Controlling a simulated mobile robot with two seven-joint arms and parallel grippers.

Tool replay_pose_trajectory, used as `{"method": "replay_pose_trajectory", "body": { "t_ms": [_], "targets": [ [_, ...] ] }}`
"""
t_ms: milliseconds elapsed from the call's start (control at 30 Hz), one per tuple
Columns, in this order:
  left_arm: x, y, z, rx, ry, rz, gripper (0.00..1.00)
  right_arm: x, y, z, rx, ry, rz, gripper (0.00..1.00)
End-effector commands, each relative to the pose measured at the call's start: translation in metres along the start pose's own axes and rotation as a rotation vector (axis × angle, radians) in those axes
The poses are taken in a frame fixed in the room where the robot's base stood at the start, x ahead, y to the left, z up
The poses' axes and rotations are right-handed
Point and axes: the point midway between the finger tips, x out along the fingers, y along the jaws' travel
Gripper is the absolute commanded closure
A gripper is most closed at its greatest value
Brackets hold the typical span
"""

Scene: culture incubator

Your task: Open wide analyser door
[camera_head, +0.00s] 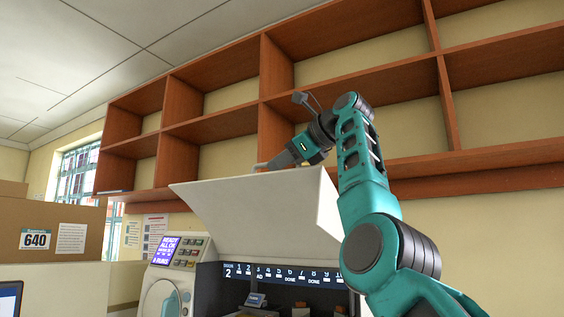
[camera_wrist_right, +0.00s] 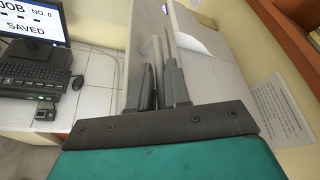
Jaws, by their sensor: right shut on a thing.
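The wide analyser door (camera_head: 255,212) is a white panel in the middle of the head view. It is swung up and tilted, with the analyser's dark interior (camera_head: 240,292) showing below it. My right gripper (camera_head: 268,166) is at the door's upper edge, its arm coming in from the right. In the right wrist view the two grey fingers (camera_wrist_right: 160,78) are closed around a pale bar at the door, which looks like its handle. The fingers partly hide that bar. My left gripper is in neither view.
The analyser's control panel (camera_head: 166,251) has a lit screen and buttons. A numbered strip (camera_head: 284,275) runs across the opening. Empty wooden shelves (camera_head: 290,120) span the wall behind the arm. A cardboard box (camera_head: 50,229) stands at left. A monitor (camera_wrist_right: 35,22) and keyboard (camera_wrist_right: 32,65) stand on a white bench.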

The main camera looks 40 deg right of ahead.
Motion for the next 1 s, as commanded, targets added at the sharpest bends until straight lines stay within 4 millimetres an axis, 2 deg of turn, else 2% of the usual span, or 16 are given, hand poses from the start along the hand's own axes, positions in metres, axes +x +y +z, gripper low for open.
{"method": "replay_pose_trajectory", "body": {
  "t_ms": [167,200,400,633,767,867,1000],
  "targets": [
    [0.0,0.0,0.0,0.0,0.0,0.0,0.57,0.001,0.0,-0.001,0.0,0.002,0.001,1.0],
    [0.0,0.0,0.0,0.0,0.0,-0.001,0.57,0.001,0.0,-0.001,0.0,0.002,0.001,0.81],
    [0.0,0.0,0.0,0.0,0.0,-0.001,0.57,0.001,0.0,-0.001,0.0,0.002,0.0,0.62],
    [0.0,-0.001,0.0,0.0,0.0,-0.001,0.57,0.0,0.0,0.0,0.0,0.001,0.0,0.62],
    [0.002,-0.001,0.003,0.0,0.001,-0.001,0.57,-0.009,0.0,-0.001,-0.001,-0.001,-0.002,0.62],
    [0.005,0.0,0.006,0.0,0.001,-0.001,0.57,-0.025,0.0,-0.001,0.0,-0.003,-0.004,0.62],
    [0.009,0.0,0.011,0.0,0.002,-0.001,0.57,-0.056,0.001,-0.002,0.0,-0.002,-0.003,0.62]
  ]
}}
